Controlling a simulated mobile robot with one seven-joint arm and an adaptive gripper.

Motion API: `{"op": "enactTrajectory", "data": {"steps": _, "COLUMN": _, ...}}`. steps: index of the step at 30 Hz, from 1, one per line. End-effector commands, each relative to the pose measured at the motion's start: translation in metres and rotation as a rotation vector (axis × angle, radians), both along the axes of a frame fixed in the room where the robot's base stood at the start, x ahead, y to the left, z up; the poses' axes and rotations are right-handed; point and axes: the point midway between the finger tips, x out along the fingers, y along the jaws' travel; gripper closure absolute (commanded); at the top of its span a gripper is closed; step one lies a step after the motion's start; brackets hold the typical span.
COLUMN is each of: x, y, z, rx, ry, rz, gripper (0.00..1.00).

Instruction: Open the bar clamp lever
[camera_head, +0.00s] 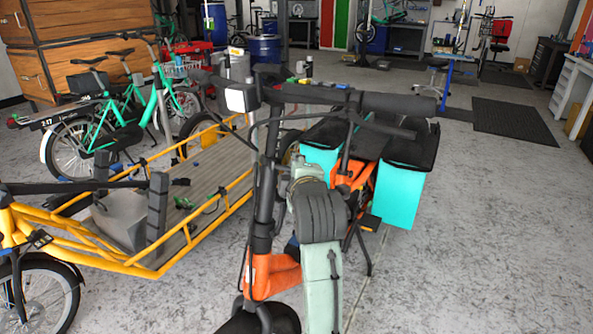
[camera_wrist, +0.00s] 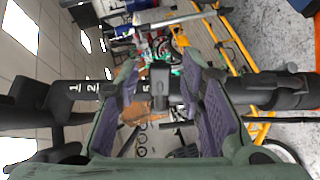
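A dark bar (camera_wrist: 255,92) crosses the wrist view from side to side, with white numerals on its left part. A small black upright piece, which looks like the bar clamp lever (camera_wrist: 160,84), is at the middle of this bar. My gripper (camera_wrist: 160,72) is open, its purple-padded fingers on either side of the black piece with gaps to both. I see no contact. In the head view, the black handlebar (camera_head: 332,97) tops an orange bike.
A yellow cargo bike (camera_head: 205,178) with a long flat bed stands at left. Turquoise bags (camera_head: 400,195) hang on the orange bike's rear. Green bikes (camera_head: 115,105) stand farther back. The floor at right (camera_head: 500,230) is clear.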

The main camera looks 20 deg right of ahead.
Motion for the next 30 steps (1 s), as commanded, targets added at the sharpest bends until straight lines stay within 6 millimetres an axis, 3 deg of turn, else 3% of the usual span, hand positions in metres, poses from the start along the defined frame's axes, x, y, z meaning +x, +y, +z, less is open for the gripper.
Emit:
{"op": "enactTrajectory", "data": {"steps": 8, "x": -0.010, "y": 0.002, "z": 0.003, "rx": -0.001, "ry": -0.002, "rz": 0.000, "gripper": 0.65}}
{"op": "enactTrajectory", "data": {"steps": 19, "x": -0.063, "y": 0.017, "z": 0.017, "rx": -0.002, "ry": -0.001, "rz": -0.001, "gripper": 0.65}}
{"op": "enactTrajectory", "data": {"steps": 30, "x": -0.070, "y": 0.019, "z": 0.019, "rx": 0.000, "ry": 0.000, "rz": 0.000, "gripper": 0.65}}
